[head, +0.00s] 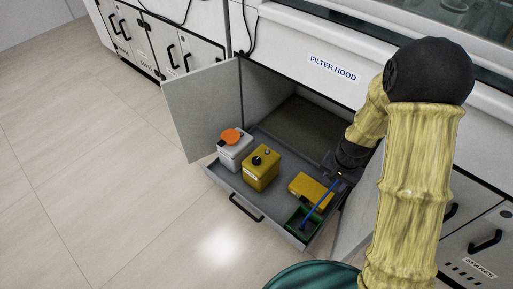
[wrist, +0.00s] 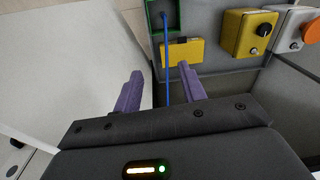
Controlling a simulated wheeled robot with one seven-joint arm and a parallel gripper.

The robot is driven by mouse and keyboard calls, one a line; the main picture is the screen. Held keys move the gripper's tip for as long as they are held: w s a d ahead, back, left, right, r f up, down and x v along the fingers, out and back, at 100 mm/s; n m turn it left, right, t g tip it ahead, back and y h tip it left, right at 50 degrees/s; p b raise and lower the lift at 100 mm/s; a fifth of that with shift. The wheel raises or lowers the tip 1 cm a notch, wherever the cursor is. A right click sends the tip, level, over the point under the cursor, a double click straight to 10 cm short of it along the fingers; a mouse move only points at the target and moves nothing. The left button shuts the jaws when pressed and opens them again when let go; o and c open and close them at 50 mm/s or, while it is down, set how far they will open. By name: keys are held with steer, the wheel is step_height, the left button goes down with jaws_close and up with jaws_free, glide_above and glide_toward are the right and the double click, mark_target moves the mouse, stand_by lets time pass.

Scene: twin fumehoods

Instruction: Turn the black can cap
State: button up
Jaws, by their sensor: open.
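The black cap (head: 257,160) sits on top of a yellow can (head: 262,175) in the pulled-out grey tray. In the wrist view the black cap (wrist: 264,29) and yellow can (wrist: 237,38) are at the upper right. My gripper (wrist: 161,88) is open, with two purple fingers apart and nothing held. It is at the right side of the open cabinet, to the right of the can and apart from it. In the head view my arm partly hides the cabinet's right side, and the fingers are hard to make out.
A white can with an orange cap (head: 231,136) stands left of the yellow can. A yellow box (head: 307,187) and a green bin (head: 293,216) with a blue rod (head: 319,202) are on the tray's right. An open cabinet door (head: 205,108) stands at the left. The floor in front is clear.

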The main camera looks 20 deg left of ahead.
steer(key=s+d+r+n+p, duration=0.1)
steer(key=s+d+r+p, duration=0.2)
steer(key=r+p, duration=1.3)
steer(key=s+d+r+n+t+p, duration=0.1)
steer(key=s+d+r+p, duration=0.2)
steer(key=r+p, duration=1.3)
steer(key=s+d+r+n+t+p, duration=0.1)
steer(key=s+d+r+p, duration=0.2)
steer(key=r+p, duration=1.2)
steer(key=w+v, duration=0.1)
steer(key=v, duration=1.6)
steer(key=shift+w+r+p, duration=0.3)
steer(key=shift+r+p, duration=0.1)
steer(key=shift+r, duration=0.1)
steer(key=shift+c, duration=0.5)
steer(key=shift+a, duration=0.1)
